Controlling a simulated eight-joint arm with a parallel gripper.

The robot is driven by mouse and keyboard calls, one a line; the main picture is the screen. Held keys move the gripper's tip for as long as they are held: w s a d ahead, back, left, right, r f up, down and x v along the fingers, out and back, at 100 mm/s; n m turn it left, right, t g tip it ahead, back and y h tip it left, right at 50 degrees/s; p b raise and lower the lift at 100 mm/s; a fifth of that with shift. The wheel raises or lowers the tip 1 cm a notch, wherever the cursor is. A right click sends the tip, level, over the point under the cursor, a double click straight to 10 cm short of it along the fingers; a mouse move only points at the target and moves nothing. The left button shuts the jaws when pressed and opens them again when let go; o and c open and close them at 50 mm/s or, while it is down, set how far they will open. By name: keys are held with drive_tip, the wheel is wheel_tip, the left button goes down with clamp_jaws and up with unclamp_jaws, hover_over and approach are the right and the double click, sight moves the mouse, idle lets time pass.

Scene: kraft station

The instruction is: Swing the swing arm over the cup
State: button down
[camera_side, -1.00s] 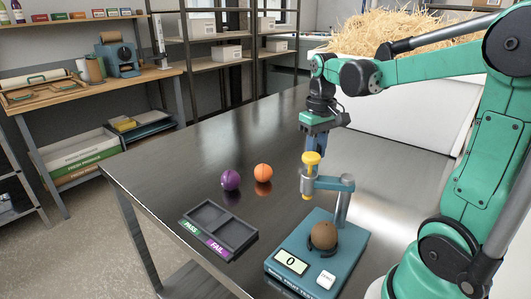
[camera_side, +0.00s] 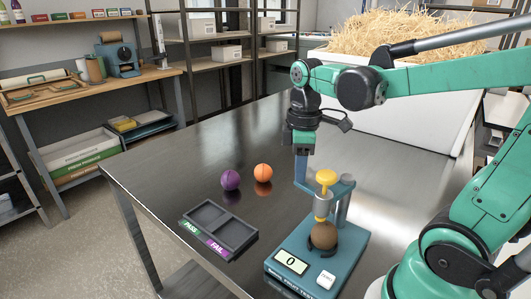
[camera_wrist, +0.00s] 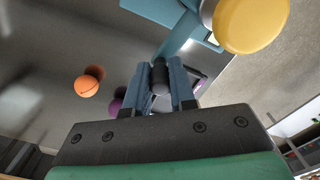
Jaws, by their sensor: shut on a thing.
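The teal swing arm (camera_side: 343,184) of the tester reaches from its post and carries a metal plunger with a yellow knob (camera_side: 326,177). The plunger appears above the brown round fruit (camera_side: 323,237), which sits in the small dark cup (camera_side: 311,246). I cannot tell whether the plunger's lower end touches the fruit. My gripper (camera_side: 301,172) points down at the arm's left end. In the wrist view my gripper (camera_wrist: 166,88) is shut on a dark upright handle (camera_wrist: 161,78) beside the teal bar, and the yellow knob (camera_wrist: 250,22) is at upper right.
The teal tester base (camera_side: 290,282) has a display reading 0. A dark PASS/FAIL tray (camera_side: 238,232) lies to its left. A purple ball (camera_side: 230,180) and an orange ball (camera_side: 263,172) lie behind the tray. The metal table (camera_side: 170,165) is clear at left.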

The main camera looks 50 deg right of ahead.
drive_tip(key=shift+s+a+n, duration=0.55)
drive_tip(key=shift+a+n, duration=0.1)
drive_tip(key=shift+n, duration=0.45)
drive_tip(key=c, duration=0.7)
unclamp_jaws()
drive_tip(key=shift+r, duration=0.1)
wheel_tip(320, 180, up, 6)
drive_tip(key=shift+f, duration=0.25)
